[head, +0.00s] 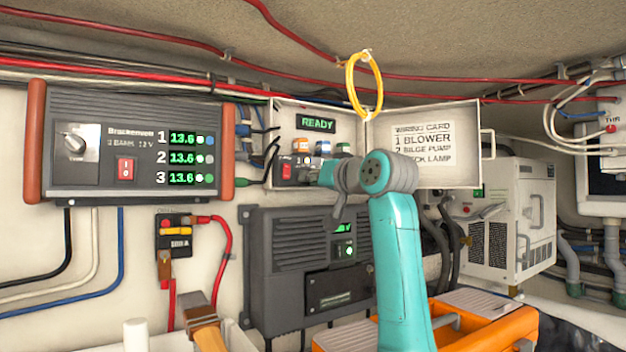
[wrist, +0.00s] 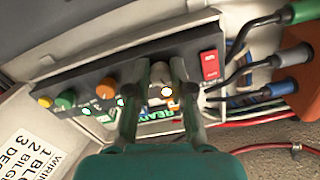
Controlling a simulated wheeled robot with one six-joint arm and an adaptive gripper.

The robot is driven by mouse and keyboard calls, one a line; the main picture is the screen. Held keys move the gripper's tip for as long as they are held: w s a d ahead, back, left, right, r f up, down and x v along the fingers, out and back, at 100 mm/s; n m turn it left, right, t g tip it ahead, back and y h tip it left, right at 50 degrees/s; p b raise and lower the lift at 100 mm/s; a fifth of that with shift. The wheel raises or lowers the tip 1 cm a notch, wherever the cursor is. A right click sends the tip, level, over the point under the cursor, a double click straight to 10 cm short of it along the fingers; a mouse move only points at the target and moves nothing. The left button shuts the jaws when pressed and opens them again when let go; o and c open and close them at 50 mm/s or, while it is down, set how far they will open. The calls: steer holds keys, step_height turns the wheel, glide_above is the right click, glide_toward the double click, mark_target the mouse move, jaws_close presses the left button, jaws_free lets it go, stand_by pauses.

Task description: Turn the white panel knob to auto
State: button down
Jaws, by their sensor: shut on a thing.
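The small control panel (head: 317,123) in an open white box carries a green READY display, a red switch and several coloured knobs. My gripper (wrist: 160,68) is at this panel with its two fingers closed around a small pale knob (wrist: 160,75). The fingers hide most of that knob, so its pointer and setting cannot be read. In the head view my arm covers the lower right part of the panel.
A Brackenven unit (head: 130,190) with a silver knob and red switch hangs at left. The open lid bears a wiring card (head: 423,142). A yellow ring (head: 351,88) hangs above the box. A dark grey unit (head: 290,225) is below, and an orange case (head: 500,302) stands low at right.

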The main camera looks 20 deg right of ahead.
steer(key=shift+m, duration=1.2)
steer(key=c, duration=1)
jaws_free()
steer(key=v, duration=1.2)
